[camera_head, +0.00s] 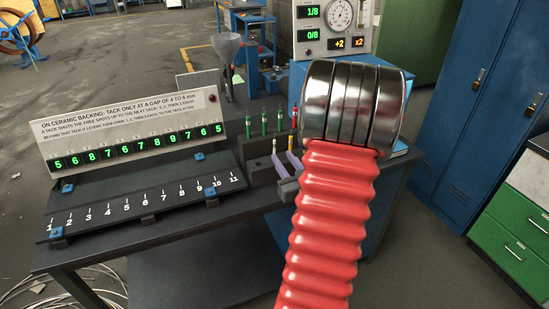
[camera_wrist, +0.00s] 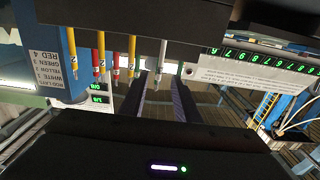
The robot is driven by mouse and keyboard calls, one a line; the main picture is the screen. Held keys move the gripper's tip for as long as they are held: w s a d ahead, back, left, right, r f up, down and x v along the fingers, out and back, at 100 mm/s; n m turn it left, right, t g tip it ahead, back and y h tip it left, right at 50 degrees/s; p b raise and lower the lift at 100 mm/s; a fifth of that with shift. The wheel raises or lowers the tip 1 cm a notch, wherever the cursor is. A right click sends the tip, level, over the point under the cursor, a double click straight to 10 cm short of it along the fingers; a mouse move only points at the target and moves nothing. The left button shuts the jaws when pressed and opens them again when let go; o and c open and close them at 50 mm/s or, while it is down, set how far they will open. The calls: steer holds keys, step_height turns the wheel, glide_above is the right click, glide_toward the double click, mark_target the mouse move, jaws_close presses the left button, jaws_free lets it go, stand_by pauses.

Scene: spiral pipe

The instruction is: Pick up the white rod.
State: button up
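The white rod (camera_head: 274,146) stands upright in the rack at the right end of the bench, left of a yellow rod (camera_head: 290,143). In the wrist view, which is turned upside down, the white rod (camera_wrist: 160,62) hangs from the dark rack edge. My gripper (camera_wrist: 159,84) is open, with its two dark fingers spread. The rod's end shows between the fingertips, with no visible contact. In the head view my gripper (camera_head: 284,158) shows as purple-grey fingers near the white and yellow rods, partly hidden behind my red arm.
Several green rods (camera_head: 264,122) and a red rod (camera_head: 295,118) stand just behind. Yellow rods (camera_wrist: 131,55) hang beside the white one in the wrist view. A numbered display board (camera_head: 135,130) is at left. A gauge box (camera_head: 331,28) stands behind.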

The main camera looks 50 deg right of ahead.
mark_target(275, 147)
steer(key=x, duration=0.6)
steer(key=shift+w+d, duration=0.15)
steer(key=shift+w, duration=0.2)
steer(key=shift+r+x, duration=0.1)
steer(key=shift+x, duration=1.2)
steer(key=shift+r+x, duration=0.15)
steer(key=shift+x, duration=1.15)
jaws_close()
